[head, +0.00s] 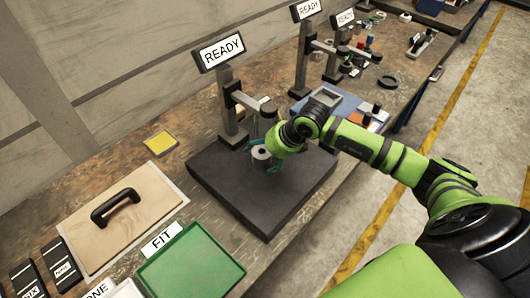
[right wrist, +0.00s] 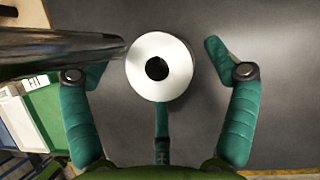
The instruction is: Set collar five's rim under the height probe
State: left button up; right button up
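A pale collar (head: 261,153) with a dark centre hole is at the dark granite base (head: 232,193) below the height probe's arm (head: 248,101). In the right wrist view the collar (right wrist: 143,68) shows from above as a white ring with a wide rim. I cannot read a number on it. My right gripper (head: 264,158) has its teal fingers around the collar. In the right wrist view the gripper (right wrist: 165,47) is open, with a clear gap at the right finger; the left fingertip is close to the ring, contact unclear. My left gripper is not in view.
A dark bar (right wrist: 55,50) crosses the upper left of the wrist view, close to the left finger. The READY display (head: 222,49) stands on the probe's post. A green FIT tray (head: 192,266) and a beige board with a black handle (head: 115,206) lie at the left.

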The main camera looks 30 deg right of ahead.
jog(key=shift+s+d, duration=0.1)
jog(key=shift+r, duration=0.4)
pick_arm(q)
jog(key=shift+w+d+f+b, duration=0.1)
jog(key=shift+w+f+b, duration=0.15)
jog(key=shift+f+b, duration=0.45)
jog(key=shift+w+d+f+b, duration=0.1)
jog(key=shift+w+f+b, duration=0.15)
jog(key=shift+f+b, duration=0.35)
pick_arm(e)
jog(key=v, duration=1.1)
jog(key=shift+s+r, duration=0.2)
